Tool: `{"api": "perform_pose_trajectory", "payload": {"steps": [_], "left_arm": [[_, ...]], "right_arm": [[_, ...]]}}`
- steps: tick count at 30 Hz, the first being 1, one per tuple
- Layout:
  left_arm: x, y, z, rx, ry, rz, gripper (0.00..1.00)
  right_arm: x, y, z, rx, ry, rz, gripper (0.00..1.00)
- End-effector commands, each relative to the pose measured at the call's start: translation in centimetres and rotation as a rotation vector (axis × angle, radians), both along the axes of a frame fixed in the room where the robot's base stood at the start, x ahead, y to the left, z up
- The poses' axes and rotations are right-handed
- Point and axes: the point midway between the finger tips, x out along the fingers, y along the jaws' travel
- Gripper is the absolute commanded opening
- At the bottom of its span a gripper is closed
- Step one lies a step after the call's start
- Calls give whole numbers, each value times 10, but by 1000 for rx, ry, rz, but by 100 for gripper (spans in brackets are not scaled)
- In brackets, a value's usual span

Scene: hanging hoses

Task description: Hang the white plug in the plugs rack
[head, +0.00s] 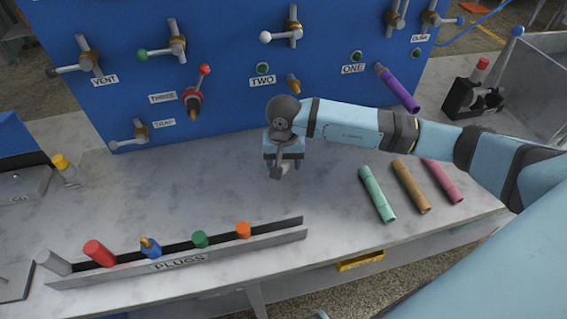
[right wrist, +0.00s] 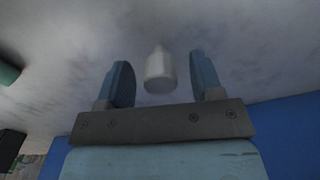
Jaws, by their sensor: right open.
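The white plug (right wrist: 160,70) stands out between the two fingers of my right gripper in the right wrist view, with a gap on both sides. My right gripper (head: 282,170) is open and low over the middle of the grey counter, pointing down; its fingers also show in the right wrist view (right wrist: 163,85). In the head view the gripper mostly hides the white plug. The plugs rack (head: 180,264), a long slotted metal strip marked PLUGS, lies at the counter's front left. My left gripper is not in view.
The rack holds red (head: 99,253), blue-and-gold, green and orange (head: 243,230) plugs; a pale grey one (head: 53,262) is at its left end. Teal (head: 377,194), brown and pink tubes lie right. A blue valve panel (head: 220,60) stands behind. Counter left of the gripper is clear.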

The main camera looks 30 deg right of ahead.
Motion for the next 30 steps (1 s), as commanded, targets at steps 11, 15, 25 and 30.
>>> {"api": "perform_pose_trajectory", "payload": {"steps": [11,15,25,30], "left_arm": [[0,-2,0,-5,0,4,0],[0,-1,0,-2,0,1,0],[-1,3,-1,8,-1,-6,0],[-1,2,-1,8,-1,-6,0]], "right_arm": [[1,0,-18,0,-1,0,60],[1,0,-18,0,-1,0,37],[1,0,-18,0,-1,0,7],[1,0,-14,0,-1,0,7]]}}
